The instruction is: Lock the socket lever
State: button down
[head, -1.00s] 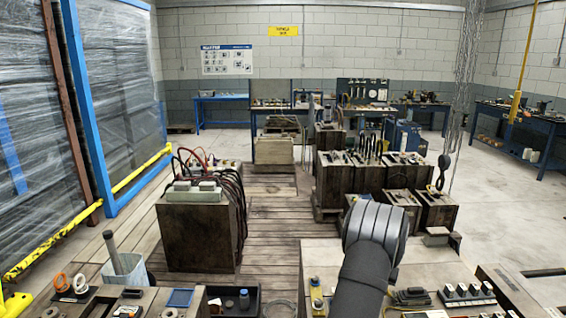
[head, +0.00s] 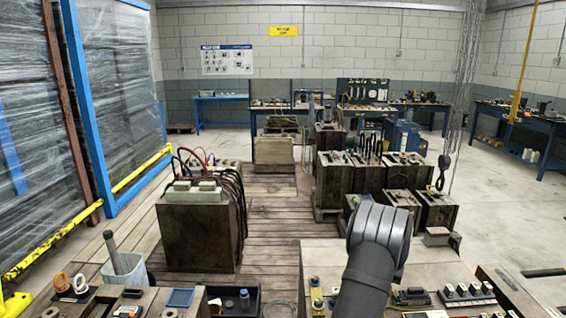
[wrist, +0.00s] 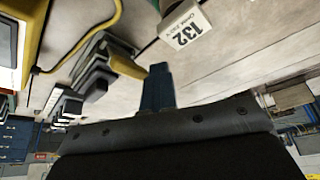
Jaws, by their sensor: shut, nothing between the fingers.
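My gripper (wrist: 160,78) shows in the wrist view as closed dark blue fingers, pointing up the picture over a pale bench top, with nothing held. In the head view my arm hides the gripper. A dark device with a low block on top (head: 410,297) lies on the bench just right of my arm; it may be the socket, but I cannot make out a lever. In the wrist view, dark blocks with grey parts (wrist: 97,75) lie left of the fingers, apart from them.
A white block marked 132 (wrist: 186,30) lies close to the fingertips in the wrist view. A yellow-cased device (wrist: 22,40) with a yellow cable is at the left. Bare bench top (head: 320,258) is left of my arm.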

jog(key=shift+s+d+f, duration=0.2)
jog(key=shift+w+d+r, duration=0.15)
jog(key=shift+d+r, duration=0.25)
jog(key=shift+d, duration=0.4)
jog(key=shift+r, duration=0.1)
jog(key=shift+a+r, duration=0.2)
jog(key=shift+a, duration=0.35)
notch_tip(320, 180, up, 7)
dwell(0.4)
jog(key=shift+f, duration=0.1)
